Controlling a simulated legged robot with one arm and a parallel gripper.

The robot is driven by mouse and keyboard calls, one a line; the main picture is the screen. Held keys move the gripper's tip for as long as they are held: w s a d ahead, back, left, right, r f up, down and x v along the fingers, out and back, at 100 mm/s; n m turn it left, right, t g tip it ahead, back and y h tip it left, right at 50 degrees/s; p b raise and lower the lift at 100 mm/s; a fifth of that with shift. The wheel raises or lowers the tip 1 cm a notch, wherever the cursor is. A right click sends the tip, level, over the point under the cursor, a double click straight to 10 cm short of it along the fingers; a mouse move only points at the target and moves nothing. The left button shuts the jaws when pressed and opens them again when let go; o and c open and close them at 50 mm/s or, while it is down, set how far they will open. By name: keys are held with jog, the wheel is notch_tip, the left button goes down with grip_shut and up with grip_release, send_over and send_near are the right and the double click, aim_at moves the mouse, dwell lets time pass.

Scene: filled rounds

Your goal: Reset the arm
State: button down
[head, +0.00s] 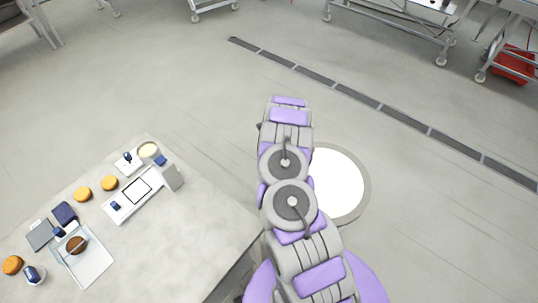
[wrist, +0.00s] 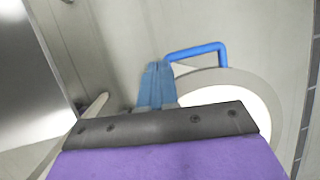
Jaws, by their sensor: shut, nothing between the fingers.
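My arm (head: 290,195), grey and purple, reaches forward over the floor in the head view, to the right of a table. Its fingers cannot be made out there. In the wrist view my gripper (wrist: 155,88) shows as two light-blue fingers close together, beyond a dark bar with purple below it. The fingers are shut with nothing between them.
A pale table (head: 190,240) at the lower left bears several buns, a white device (head: 140,190) and a clear tray (head: 85,262). A white disc (head: 342,185) lies on the floor beside my arm. A blue handle-like bar (wrist: 200,50) shows nearby. Steel carts stand far off.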

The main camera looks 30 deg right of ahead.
jog(key=w+a+r+n+y, duration=0.15)
jog(key=a+r+n, duration=0.25)
jog(key=a+r, duration=0.5)
jog(key=a+r+n+y, duration=0.35)
jog(key=a+r, duration=0.35)
jog(key=r, duration=0.5)
jog(key=s+a+r+n+g+b, duration=0.1)
jog(key=s+a+r+n, duration=0.8)
jog(key=s+a+r, duration=0.15)
jog(key=s+a+r+n+g+b, duration=0.15)
jog(key=s+r+n, duration=0.25)
jog(key=s, duration=0.4)
jog(key=s+a+r+n+g, duration=0.15)
jog(key=s+r+n, duration=0.25)
jog(key=s, duration=0.4)
jog(key=s+d+r+n+g+h, duration=0.1)
jog(key=s+d+n+h, duration=0.1)
jog(key=s, duration=0.8)
jog(key=s+d+n+g+h+b, duration=0.1)
jog(key=s+d+n, duration=0.3)
jog(key=s, duration=0.7)
jog(key=shift+s+d+r+n+g+h, duration=0.15)
jog(key=shift+r+n+g+h, duration=0.2)
jog(key=shift+n+h, duration=0.3)
